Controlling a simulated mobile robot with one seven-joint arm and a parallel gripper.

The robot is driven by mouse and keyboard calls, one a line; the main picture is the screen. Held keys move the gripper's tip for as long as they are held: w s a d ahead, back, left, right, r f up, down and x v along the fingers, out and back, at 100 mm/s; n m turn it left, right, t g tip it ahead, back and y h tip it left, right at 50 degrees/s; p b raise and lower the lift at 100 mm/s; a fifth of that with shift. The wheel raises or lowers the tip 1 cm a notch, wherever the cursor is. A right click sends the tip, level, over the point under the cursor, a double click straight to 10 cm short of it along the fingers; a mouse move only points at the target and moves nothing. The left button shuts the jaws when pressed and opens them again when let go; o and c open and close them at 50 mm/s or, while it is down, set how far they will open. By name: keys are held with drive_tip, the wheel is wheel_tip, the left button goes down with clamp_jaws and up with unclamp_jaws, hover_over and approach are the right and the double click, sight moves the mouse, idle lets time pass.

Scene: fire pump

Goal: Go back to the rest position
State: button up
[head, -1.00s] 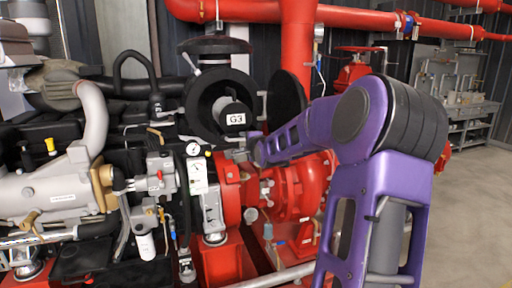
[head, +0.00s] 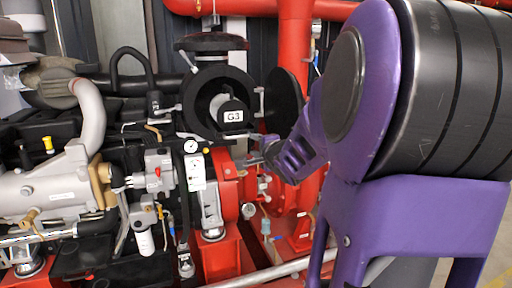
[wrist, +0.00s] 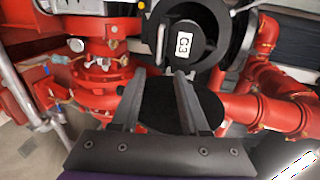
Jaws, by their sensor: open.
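My gripper (head: 268,146) is in front of the engine, just right of and below the black round housing (head: 190,104) with its G3 label. In the wrist view, the two fingers of my gripper (wrist: 158,80) are apart with nothing held between them. The G3 cylinder (wrist: 183,45) lies beyond the fingertips. The open black round cover (wrist: 205,105) shows behind and between the fingers. In the head view this cover (head: 284,98) stands open to the right of the housing. My purple arm fills the right side of the head view.
A red pump (head: 290,196) and red pipes (head: 294,50) stand close behind and beside my arm. The grey and black engine (head: 60,180) fills the left. A pressure gauge (head: 191,146) sits below the housing. Open floor shows at the lower right edge.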

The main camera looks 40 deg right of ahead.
drive_tip(key=shift+s+a, duration=0.15)
drive_tip(key=shift+s, duration=0.15)
idle(0.5)
